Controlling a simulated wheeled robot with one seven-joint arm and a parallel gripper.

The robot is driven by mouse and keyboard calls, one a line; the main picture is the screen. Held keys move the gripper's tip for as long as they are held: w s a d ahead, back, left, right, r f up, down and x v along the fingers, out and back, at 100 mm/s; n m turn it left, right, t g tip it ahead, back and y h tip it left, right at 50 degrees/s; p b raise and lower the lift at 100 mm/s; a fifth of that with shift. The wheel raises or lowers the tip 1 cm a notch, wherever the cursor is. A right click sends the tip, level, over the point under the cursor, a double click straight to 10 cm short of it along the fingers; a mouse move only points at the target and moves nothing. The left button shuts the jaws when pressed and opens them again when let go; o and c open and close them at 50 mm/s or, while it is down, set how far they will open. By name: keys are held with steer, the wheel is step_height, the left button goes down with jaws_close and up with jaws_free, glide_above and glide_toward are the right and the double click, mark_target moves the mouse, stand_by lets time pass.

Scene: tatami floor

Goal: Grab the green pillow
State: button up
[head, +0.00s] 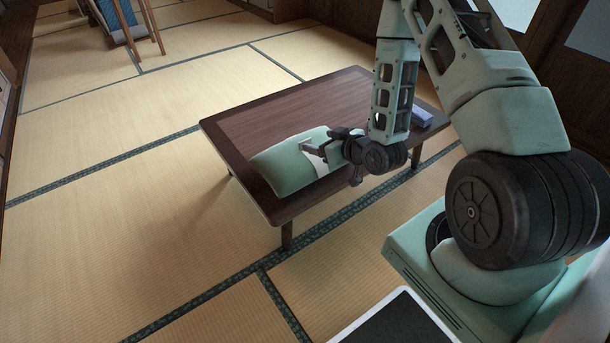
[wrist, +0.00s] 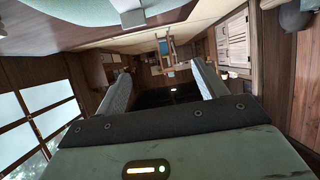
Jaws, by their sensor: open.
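The green pillow (head: 280,168) lies on the near left part of a low wooden table (head: 300,102). It is pale green and plump, with a white patch near its right end. My gripper (head: 314,150) is open at the pillow's right end in the head view and overlaps it there. I cannot tell whether it touches the pillow. In the wrist view my gripper (wrist: 165,88) shows two parted fingers with nothing between them. A pale green surface along the top edge of that view looks like the pillow (wrist: 85,10), outside the fingers.
A small blue-purple box (head: 422,117) sits at the table's right end. A wooden chair with a blue seat (head: 120,24) stands far back left; it also shows in the wrist view (wrist: 166,55). The tatami floor left of the table is clear.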

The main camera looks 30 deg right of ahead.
mark_target(306, 141)
steer(key=s+d+f+m+t+b, duration=0.1)
steer(key=s+d+f+b, duration=0.15)
steer(key=f, duration=0.25)
steer(key=shift+h, duration=0.4)
steer(key=b+x, duration=0.1)
steer(key=x, duration=0.3)
steer(key=b+x, duration=0.1)
steer(key=x, duration=0.3)
steer(key=d+b+x, duration=0.1)
steer(key=x, duration=0.3)
steer(key=shift+w+r, duration=0.25)
steer(key=shift+w, duration=0.15)
steer(key=b+x, duration=0.1)
steer(key=x, duration=0.1)
steer(key=b+x, duration=0.2)
steer(key=shift+w+a+f, duration=0.1)
steer(key=shift+w+f, duration=0.15)
steer(key=shift+f, duration=0.25)
steer(key=shift+w, duration=0.35)
steer(key=shift+r, duration=0.1)
jaws_close()
